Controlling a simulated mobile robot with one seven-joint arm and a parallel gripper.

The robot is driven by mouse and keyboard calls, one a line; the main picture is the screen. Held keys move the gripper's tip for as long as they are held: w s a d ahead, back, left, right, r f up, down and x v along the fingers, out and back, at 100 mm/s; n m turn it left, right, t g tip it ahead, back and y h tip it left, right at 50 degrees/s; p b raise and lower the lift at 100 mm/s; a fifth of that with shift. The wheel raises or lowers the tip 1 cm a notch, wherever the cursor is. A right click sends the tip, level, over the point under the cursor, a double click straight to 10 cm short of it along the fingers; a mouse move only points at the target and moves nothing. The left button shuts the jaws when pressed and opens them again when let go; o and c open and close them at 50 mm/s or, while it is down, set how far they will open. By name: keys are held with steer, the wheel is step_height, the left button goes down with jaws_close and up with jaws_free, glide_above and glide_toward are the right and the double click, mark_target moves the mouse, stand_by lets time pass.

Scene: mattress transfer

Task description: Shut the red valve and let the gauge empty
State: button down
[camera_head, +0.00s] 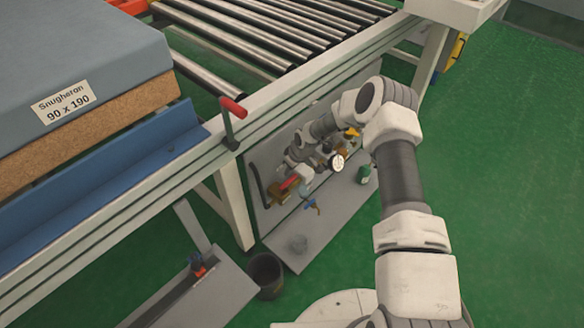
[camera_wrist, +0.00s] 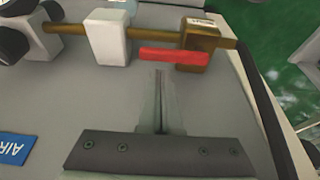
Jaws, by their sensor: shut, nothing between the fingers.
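The red valve handle (camera_wrist: 173,55) sits on a brass valve body (camera_wrist: 200,36) in the wrist view. It points left from the body, roughly along the brass pipe (camera_wrist: 65,28). My gripper (camera_wrist: 160,76) is shut and empty, its fingertips just below the handle's middle; I cannot tell whether they touch it. In the head view the red handle (camera_head: 289,182) shows on the panel under the conveyor, partly behind my arm. The round white gauge (camera_head: 337,161) is right of it; its needle is too small to read.
A blue AIR label (camera_wrist: 15,148) is on the panel. A yellow handle (camera_head: 352,132), a blue handle (camera_head: 312,205) and a green can (camera_head: 364,174) are nearby. A dark bucket (camera_head: 266,275) stands by the panel's shelf. Green floor is clear at right.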

steer(key=shift+x, duration=0.8)
steer(key=shift+s+d+m+t, duration=0.3)
steer(key=shift+d+m, duration=0.05)
steer(key=shift+m, duration=0.65)
steer(key=shift+s+d+m+h, duration=0.15)
steer(key=shift+m+h, duration=0.25)
steer(key=shift+m, duration=0.1)
steer(key=s+d+m+h+b, duration=0.1)
steer(key=s+m+h+b, duration=0.2)
steer(key=m, duration=1)
steer(key=s+h, duration=0.1)
steer(key=s, duration=0.2)
steer(key=shift+s+m, duration=0.25)
steer(key=shift+m, duration=0.15)
steer(key=shift+s, duration=0.1)
steer(key=shift+d, duration=0.15)
